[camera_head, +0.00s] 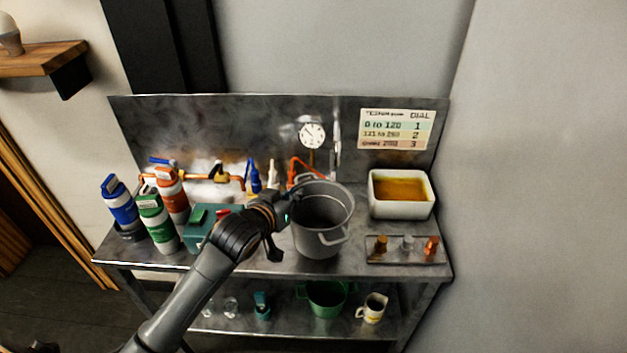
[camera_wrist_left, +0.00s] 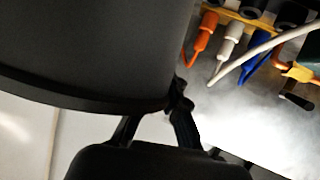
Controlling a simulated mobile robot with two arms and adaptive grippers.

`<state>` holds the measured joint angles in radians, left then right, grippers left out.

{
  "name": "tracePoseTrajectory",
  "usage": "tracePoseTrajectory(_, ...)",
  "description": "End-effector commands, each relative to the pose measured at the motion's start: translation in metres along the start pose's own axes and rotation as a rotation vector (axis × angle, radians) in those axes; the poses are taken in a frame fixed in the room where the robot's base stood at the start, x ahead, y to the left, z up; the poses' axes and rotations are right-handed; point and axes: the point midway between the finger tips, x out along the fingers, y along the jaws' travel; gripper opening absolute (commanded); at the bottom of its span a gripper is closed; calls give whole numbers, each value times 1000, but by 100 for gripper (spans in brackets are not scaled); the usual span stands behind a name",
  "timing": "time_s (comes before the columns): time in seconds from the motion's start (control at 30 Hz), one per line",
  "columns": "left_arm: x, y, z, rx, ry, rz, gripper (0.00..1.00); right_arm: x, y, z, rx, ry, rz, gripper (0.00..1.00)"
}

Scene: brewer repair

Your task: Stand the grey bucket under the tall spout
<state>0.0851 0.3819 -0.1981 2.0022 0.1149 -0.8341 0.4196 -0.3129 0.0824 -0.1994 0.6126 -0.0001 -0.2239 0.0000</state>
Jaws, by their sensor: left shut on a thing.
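The grey bucket (camera_head: 320,240) is upright and open-topped over the front middle of the steel bench. I cannot tell whether its base touches the bench. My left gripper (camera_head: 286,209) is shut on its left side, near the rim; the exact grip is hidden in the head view. In the left wrist view the bucket (camera_wrist_left: 85,50) fills the upper left as a dark curved wall, with my gripper's fingers (camera_wrist_left: 178,108) at its edge. The tall spout (camera_head: 337,135) is a thin metal pipe against the back panel, just behind the bucket's rim. My right gripper does not show.
A white basin of amber liquid (camera_head: 401,205) and a tray of small fittings (camera_head: 405,251) are right of the bucket. Bottles (camera_head: 157,222) and a teal box (camera_head: 199,226) are left. An orange-handled pipe (camera_head: 295,168) and gauge (camera_head: 312,134) are behind.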

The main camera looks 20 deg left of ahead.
Motion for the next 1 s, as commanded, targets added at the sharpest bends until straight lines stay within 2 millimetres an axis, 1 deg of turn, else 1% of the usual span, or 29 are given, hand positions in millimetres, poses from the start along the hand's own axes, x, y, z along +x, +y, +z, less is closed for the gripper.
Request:
tracePoseTrajectory(0.03,13,1,-11,-1,3,0,0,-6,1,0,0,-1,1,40)
tracePoseTrajectory(0.2,55,2,-27,0,2,-2,0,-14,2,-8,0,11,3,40)
tracePoseTrajectory(0.3,75,4,-34,0,2,-1,0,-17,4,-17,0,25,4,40)
tracePoseTrajectory(0.4,88,3,-39,0,1,-2,0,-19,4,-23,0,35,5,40)
tracePoseTrajectory(0.53,96,4,-40,0,0,-1,0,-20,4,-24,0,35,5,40)
tracePoseTrajectory(0.8,108,1,-11,0,-1,-1,0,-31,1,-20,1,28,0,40)
tracePoseTrajectory(1.0,109,0,-8,0,1,-1,0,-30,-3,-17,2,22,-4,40)
